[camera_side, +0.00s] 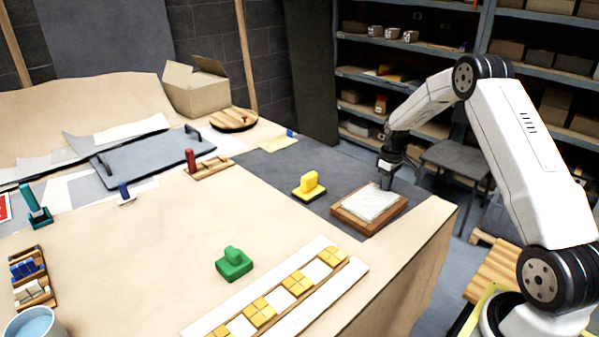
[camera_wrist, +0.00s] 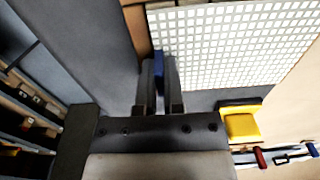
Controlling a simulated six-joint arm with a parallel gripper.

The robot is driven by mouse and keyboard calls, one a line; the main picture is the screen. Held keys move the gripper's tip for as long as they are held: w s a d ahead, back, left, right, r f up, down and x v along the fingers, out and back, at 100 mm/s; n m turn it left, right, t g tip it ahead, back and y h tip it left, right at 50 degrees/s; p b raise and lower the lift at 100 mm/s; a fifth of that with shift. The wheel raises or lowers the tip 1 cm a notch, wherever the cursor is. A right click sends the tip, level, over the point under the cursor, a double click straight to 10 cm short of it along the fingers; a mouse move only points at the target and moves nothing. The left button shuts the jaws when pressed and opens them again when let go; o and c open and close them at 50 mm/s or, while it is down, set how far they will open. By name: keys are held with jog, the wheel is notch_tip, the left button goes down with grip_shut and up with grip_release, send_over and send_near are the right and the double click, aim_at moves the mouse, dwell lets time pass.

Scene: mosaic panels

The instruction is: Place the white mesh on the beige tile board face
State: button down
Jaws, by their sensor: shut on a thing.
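The white mesh (camera_side: 371,203) is a flat, fine-gridded sheet lying level over a wooden-framed board (camera_side: 346,222) at the table's right end; it fills the upper right of the wrist view (camera_wrist: 225,45). The mesh covers most of the board, so its face is largely hidden. I cannot tell whether the mesh touches it or hovers just above. My gripper (camera_side: 388,180) is at the mesh's far right edge. In the wrist view its fingers (camera_wrist: 160,85) are shut on a small blue tab (camera_wrist: 158,67) beside the mesh edge.
A yellow-handled block (camera_side: 309,186) stands just left of the board. A green-handled block (camera_side: 233,263) and a white strip with yellow tiles (camera_side: 265,312) lie nearer the front. The grey mat (camera_side: 290,170) has free room behind the yellow block.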

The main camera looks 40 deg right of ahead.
jog(key=shift+f, duration=0.25)
jog(key=shift+f, duration=0.15)
jog(key=c, duration=0.7)
grip_release()
jog(key=shift+c, duration=0.2)
notch_tip(320, 180, up, 12)
dwell(0.4)
